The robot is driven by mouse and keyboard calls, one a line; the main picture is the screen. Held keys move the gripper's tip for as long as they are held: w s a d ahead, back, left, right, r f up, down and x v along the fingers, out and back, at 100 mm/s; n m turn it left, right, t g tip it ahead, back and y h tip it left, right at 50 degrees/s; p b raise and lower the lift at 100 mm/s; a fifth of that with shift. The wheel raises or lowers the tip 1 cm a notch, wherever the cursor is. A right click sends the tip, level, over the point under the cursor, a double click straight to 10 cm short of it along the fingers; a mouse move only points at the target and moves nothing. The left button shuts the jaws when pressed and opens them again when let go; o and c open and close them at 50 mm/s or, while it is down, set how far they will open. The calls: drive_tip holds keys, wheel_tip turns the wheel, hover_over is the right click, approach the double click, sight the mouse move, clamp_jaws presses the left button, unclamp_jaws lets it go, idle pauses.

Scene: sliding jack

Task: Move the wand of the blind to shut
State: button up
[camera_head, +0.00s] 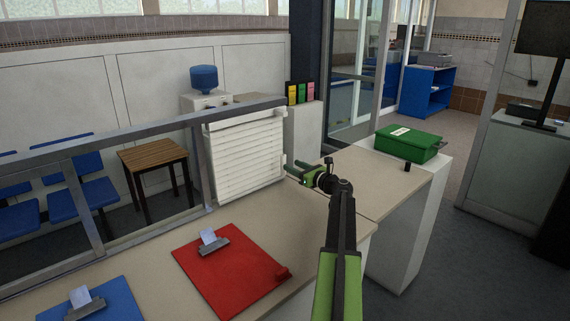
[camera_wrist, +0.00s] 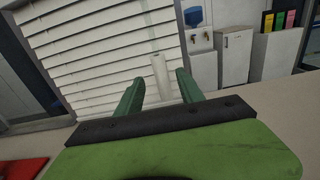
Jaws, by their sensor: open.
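The white slatted blind (camera_head: 245,160) hangs in the metal frame behind the counter, its slats visible as separate rows. In the wrist view the blind (camera_wrist: 105,50) fills the upper left. A pale wand (camera_wrist: 161,76) hangs upright in front of its slats, near the right side, and appears between the two fingers. My gripper (camera_wrist: 160,90) is open with its green fingers pointing at the wand; whether they touch it I cannot tell. In the head view my gripper (camera_head: 293,172) is just right of the blind's lower right corner, above the counter. The wand is not clear there.
A red clipboard (camera_head: 232,265) and a blue clipboard (camera_head: 105,301) lie on the counter (camera_head: 315,225). A green box (camera_head: 409,143) and a small black object (camera_head: 407,168) are to the right. A metal rail (camera_head: 100,151) runs left of the blind. The counter under my arm is mostly clear.

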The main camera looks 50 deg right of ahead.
drive_tip(key=s, duration=1)
drive_tip(key=shift+s+a, duration=0.25)
drive_tip(key=shift+a, duration=0.15)
